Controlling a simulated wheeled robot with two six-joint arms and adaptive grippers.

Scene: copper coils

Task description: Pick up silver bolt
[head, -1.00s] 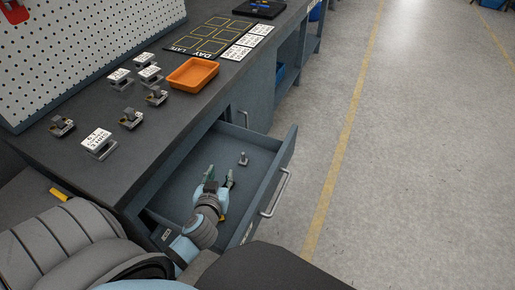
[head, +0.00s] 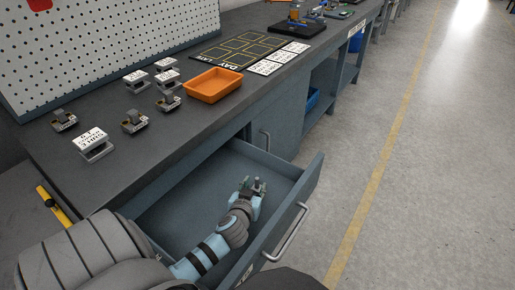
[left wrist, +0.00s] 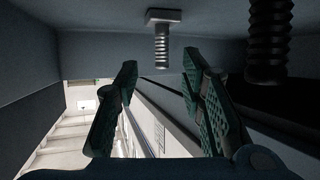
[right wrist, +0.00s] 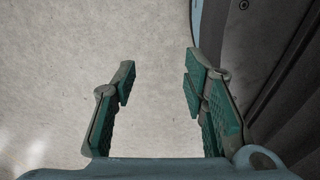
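The silver bolt (left wrist: 162,40) shows in the left wrist view, with a flat square head and a threaded shank. It lies in line with the gap between my left gripper's fingers, at or just past their tips. A second, darker threaded shank (left wrist: 268,42) shows larger to the right, outside the fingers. My left gripper (head: 254,184) is low inside the open drawer (head: 190,208) and hides most of the bolt in the head view. Its fingers are apart in the left wrist view (left wrist: 160,66). My right gripper (right wrist: 160,66) is open and empty, facing the grey floor.
The drawer's front panel with its handle (head: 288,232) stands close to the right of my left gripper. On the bench above are an orange tray (head: 213,85), several small clamps and cards, and a marked mat (head: 240,50). The drawer's left part is clear.

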